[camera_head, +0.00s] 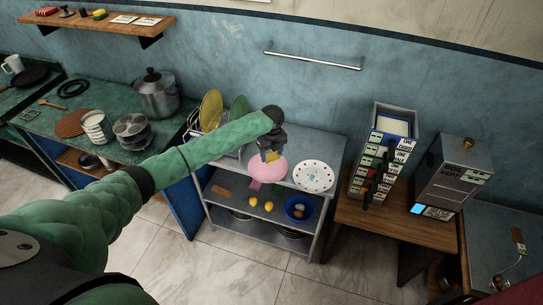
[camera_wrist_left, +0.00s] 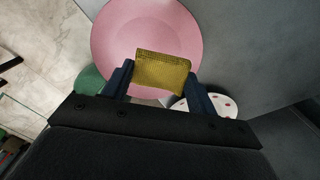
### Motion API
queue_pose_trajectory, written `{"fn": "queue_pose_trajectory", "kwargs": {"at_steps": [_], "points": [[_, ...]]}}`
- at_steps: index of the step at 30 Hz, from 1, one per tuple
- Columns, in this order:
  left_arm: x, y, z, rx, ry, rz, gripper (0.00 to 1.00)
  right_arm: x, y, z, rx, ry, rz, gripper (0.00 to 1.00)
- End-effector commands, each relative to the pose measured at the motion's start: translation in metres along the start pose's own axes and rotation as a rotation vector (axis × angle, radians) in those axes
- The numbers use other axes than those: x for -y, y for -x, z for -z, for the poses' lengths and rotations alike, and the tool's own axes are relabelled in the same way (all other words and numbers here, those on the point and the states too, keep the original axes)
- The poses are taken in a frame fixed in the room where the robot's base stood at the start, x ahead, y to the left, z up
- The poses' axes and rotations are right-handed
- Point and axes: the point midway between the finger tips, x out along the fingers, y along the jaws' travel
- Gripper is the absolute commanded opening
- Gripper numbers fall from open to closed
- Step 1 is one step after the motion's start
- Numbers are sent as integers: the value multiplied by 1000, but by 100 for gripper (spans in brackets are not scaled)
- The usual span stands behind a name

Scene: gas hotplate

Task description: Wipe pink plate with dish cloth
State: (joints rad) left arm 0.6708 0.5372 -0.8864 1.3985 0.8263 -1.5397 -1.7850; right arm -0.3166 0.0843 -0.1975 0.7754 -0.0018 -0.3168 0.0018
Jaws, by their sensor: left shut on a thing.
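The pink plate (camera_head: 264,172) is at the front of the grey metal shelf unit, below my left gripper (camera_head: 270,150). In the left wrist view the pink plate (camera_wrist_left: 120,35) fills the upper middle. My left gripper (camera_wrist_left: 158,75) is shut on a yellow textured dish cloth (camera_wrist_left: 163,70), held between its two blue fingers. The cloth overlaps the plate in both views; I cannot tell whether they touch. The cloth (camera_head: 272,156) hides a little of the plate's far edge. My right gripper is not in view.
A white dotted plate (camera_head: 314,176) lies just right of the pink plate. A dish rack with a yellow plate (camera_head: 211,110) and a green plate stands to the left. Lower shelves hold a blue bowl (camera_head: 299,208) and lemons. A wooden table (camera_head: 390,225) stands at the right.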

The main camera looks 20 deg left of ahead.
Motion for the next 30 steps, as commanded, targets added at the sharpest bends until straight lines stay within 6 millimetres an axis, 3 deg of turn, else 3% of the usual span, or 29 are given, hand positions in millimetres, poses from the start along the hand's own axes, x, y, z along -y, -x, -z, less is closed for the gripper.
{"fn": "queue_pose_trajectory", "kwargs": {"at_steps": [11,24,30], "points": [[1,5,0,1,0,2,40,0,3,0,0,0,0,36],[1,33,0,1,-1,3,40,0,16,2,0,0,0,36],[1,34,0,0,-1,2,40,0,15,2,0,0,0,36]]}}
